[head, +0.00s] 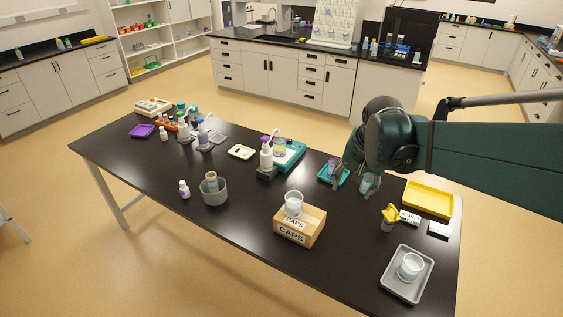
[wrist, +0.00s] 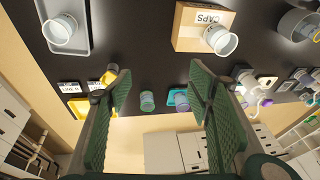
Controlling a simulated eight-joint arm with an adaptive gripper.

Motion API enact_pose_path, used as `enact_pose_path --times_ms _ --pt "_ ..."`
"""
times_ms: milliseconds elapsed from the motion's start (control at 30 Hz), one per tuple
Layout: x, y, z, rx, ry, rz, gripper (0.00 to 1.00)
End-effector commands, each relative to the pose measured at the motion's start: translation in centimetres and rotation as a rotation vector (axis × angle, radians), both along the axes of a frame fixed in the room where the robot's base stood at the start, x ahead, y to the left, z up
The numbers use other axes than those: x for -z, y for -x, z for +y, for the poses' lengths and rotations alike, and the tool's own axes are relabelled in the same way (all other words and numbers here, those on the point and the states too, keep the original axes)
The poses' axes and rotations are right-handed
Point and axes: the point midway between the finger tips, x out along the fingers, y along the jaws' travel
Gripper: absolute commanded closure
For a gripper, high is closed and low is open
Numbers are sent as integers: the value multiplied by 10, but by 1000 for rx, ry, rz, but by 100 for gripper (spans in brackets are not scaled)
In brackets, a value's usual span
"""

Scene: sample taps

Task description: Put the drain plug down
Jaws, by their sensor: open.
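I cannot pick out a drain plug with certainty in either view. My gripper (head: 353,188) is over the right part of the black table, with its fingers pointing down. In the wrist view my gripper (wrist: 160,80) has its two green-padded fingers wide apart with nothing held between them. A small green-tinted cup (wrist: 147,100) shows in the gap between the fingers, apart from both. A small grey container with a yellow top (head: 389,217) stands to the right of my gripper, beside two white labels (head: 410,217).
A cardboard CAPS box (head: 300,226) with a clear cup (head: 294,203) stands front centre. A grey tray (head: 390,286) holding a white cup (head: 410,266) is front right. A yellow tray (head: 430,203) and teal tray (head: 325,176) are near my gripper.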

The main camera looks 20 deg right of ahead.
Motion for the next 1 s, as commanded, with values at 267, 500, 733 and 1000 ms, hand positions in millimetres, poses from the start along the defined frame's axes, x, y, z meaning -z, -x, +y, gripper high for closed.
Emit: enact_pose_path --times_ms 267,500,733,1000 --pt "-15 29 47 -174 55 -59 49" --pt "-23 55 83 -321 105 -111 49" --pt "-26 82 114 -460 157 -163 49" --pt "-24 111 144 -612 217 -224 49"
